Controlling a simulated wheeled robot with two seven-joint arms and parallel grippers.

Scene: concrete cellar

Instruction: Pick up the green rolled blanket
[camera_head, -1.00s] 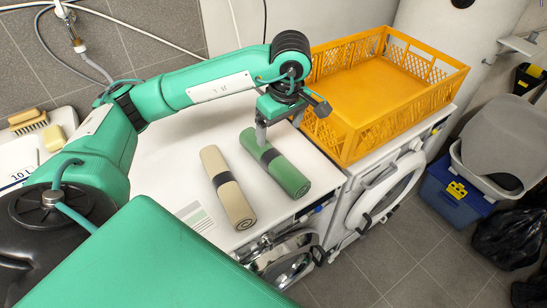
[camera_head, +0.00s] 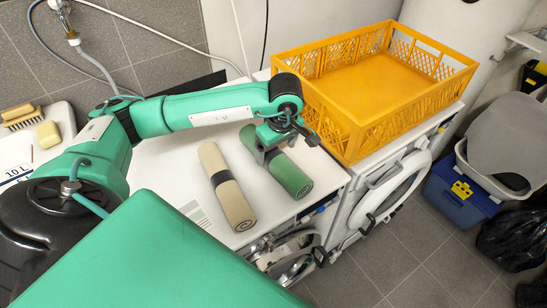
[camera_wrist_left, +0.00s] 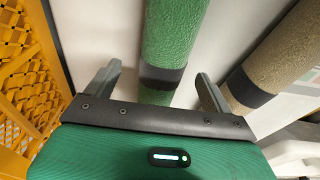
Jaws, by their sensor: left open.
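The green rolled blanket (camera_head: 291,178) lies on the white machine top, with a dark band around its middle. A beige roll (camera_head: 228,188) with a dark band lies to its left, roughly parallel. My left gripper (camera_head: 268,156) is over the far half of the green roll and hides part of it, including its band. In the left wrist view the open fingers (camera_wrist_left: 158,74) stand on either side of the green roll (camera_wrist_left: 174,30), near its dark band. I cannot tell whether they touch it. The beige roll (camera_wrist_left: 283,52) lies outside the right finger. My right gripper is not in view.
A yellow crate (camera_head: 375,95), apparently empty, stands just right of the green roll, on top of a washing machine (camera_head: 385,195). A blue bin (camera_head: 455,195) stands on the floor at the right. Brushes and a sponge (camera_head: 48,134) lie at the left.

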